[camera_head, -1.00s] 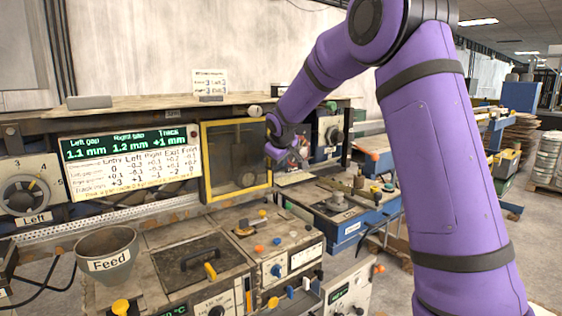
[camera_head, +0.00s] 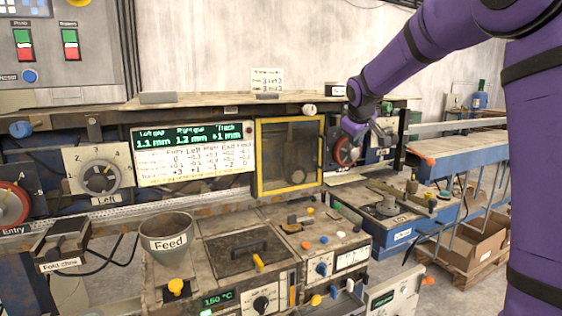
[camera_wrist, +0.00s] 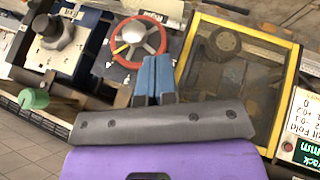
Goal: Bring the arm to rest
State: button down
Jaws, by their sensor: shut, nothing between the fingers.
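My purple arm comes in from the upper right in the head view. My gripper (camera_head: 376,138) is out in front of the machine, beside the red dial (camera_head: 346,150) and right of the yellow-framed window (camera_head: 290,157). In the wrist view my gripper (camera_wrist: 157,65) shows two blue fingers pressed together with nothing between them. The red-rimmed dial with its silver spokes (camera_wrist: 139,40) lies just beyond the fingertips there, and I cannot tell the exact gap.
A grey Feed cup (camera_head: 168,250) stands at the front left. A readout panel (camera_head: 193,152) is left of the window. Control boxes with knobs (camera_head: 320,269) fill the front. A blue bench (camera_head: 400,232) and cardboard boxes (camera_head: 478,245) are at the right.

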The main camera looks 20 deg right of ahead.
jog(key=s+a+r+m, duration=0.1)
jog(key=s+a+r, duration=0.25)
jog(key=s, duration=0.65)
jog(key=s+a+f+m+y, duration=0.1)
jog(key=s+a+f, duration=0.2)
jog(key=s, duration=1.3)
jog(key=s+a+f+m+g+y, duration=0.1)
jog(key=s+a, duration=0.5)
jog(key=s, duration=1)
notch_tip(320, 180, down, 2)
jog(key=shift+f+m+y, duration=0.15)
jog(key=shift+m+y, duration=0.25)
jog(key=shift+m, duration=0.3)
